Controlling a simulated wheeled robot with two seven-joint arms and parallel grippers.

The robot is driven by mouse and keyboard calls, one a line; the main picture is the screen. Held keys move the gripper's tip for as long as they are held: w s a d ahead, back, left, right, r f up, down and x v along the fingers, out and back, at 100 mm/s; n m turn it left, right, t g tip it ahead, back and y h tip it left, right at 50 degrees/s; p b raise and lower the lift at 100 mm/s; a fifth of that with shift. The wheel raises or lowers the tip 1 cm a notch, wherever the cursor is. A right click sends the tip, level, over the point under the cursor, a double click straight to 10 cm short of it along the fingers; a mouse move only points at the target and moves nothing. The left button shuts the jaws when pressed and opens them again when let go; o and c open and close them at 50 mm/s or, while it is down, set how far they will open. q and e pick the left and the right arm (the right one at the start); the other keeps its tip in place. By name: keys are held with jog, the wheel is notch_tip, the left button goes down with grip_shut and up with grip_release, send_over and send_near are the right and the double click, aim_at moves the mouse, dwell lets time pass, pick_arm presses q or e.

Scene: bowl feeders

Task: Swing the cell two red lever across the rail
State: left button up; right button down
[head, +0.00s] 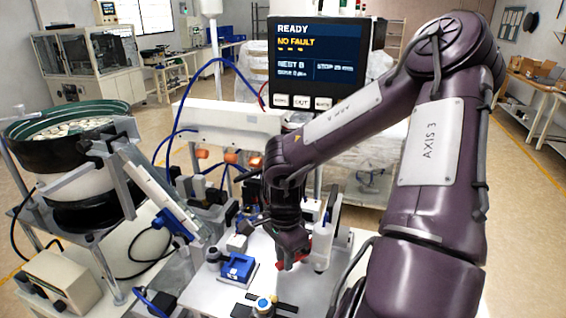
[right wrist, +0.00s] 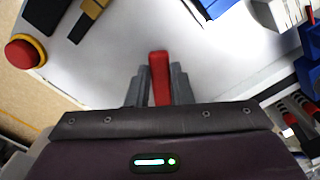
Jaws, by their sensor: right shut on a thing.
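The red lever (right wrist: 159,75) shows in the right wrist view, between the two grey fingers of my right gripper (right wrist: 158,88). The fingers are shut on it, and its red end sticks out past them. In the head view my right gripper (head: 292,262) is low over the white work plate, with a bit of the red lever (head: 281,266) showing at its fingertips. The rail and the lever's pivot cannot be made out, as my gripper and arm cover that area. My left gripper is not in view.
A blue fixture block (head: 238,267) sits on the white plate (head: 215,292) left of my gripper. A white cylinder (head: 322,246) stands close at its right. A bowl feeder (head: 62,135) is at left. A red button (right wrist: 22,52) shows in the wrist view. The screen (head: 318,60) reads READY, NO FAULT.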

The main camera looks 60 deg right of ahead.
dwell(0.4)
jog(key=c, duration=1.3)
grip_release()
notch_tip(320, 180, up, 8)
jog(key=shift+f+b, duration=0.1)
jog(key=shift+b, duration=0.55)
